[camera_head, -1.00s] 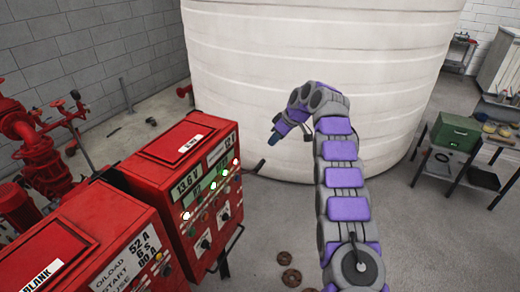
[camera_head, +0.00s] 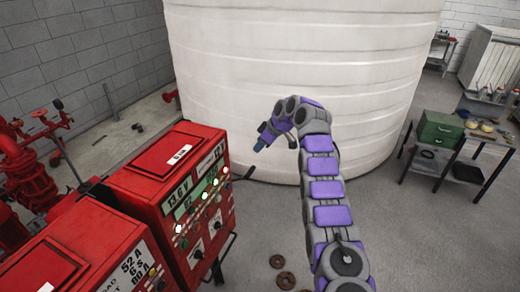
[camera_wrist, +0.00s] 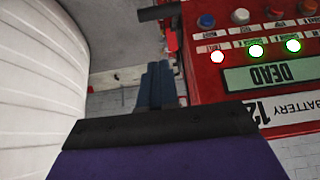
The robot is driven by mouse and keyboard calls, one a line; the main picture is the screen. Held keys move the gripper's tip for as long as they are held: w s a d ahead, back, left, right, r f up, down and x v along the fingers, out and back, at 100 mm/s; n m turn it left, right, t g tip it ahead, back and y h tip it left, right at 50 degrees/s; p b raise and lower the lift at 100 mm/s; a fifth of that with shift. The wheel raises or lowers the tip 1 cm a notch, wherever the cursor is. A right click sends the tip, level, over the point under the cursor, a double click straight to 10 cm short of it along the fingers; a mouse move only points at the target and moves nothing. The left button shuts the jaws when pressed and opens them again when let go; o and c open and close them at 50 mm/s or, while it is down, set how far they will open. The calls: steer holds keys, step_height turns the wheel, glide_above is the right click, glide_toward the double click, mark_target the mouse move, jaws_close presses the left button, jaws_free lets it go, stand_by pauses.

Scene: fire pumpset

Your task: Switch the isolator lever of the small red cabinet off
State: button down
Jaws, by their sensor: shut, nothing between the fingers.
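The red cabinet (camera_head: 160,180) with a lit meter panel stands at left. A short dark lever (camera_head: 250,173) sticks out beyond its far right corner; I take it for the isolator lever. A black bar (camera_wrist: 160,11) at the top of the wrist view may be the same lever. My gripper (camera_head: 259,147) hangs above and slightly right of the lever, apart from it in the picture, pointing down-left. The wrist view shows its fingers (camera_wrist: 158,84) shut and empty, beside the cabinet's panel (camera_wrist: 255,60). The lever's mounting is hidden behind the cabinet.
A second red cabinet (camera_head: 75,250) stands nearer at left. Red pump pipework (camera_head: 25,165) is behind it. A large white tank (camera_head: 300,70) fills the back. A bench with a green box (camera_head: 440,128) is at right. Floor right of the cabinets is mostly clear, with brown rings (camera_head: 277,261).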

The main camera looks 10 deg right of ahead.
steer(key=p, duration=0.1)
glide_above(252, 172)
steer(key=f, duration=0.6)
steer(key=shift+w+a+f, duration=0.15)
steer(key=shift+w+f, duration=0.2)
steer(key=shift+w, duration=0.05)
steer(key=shift+s+d+f, duration=0.1)
steer(key=shift+s+f, duration=0.05)
steer(key=shift+f, duration=0.4)
steer(key=shift+s+d+f, duration=0.1)
steer(key=shift+f, duration=0.4)
steer(key=shift+d+f, duration=0.1)
steer(key=shift+f, duration=0.55)
steer(key=shift+s+f, duration=0.1)
steer(key=shift+f, duration=0.05)
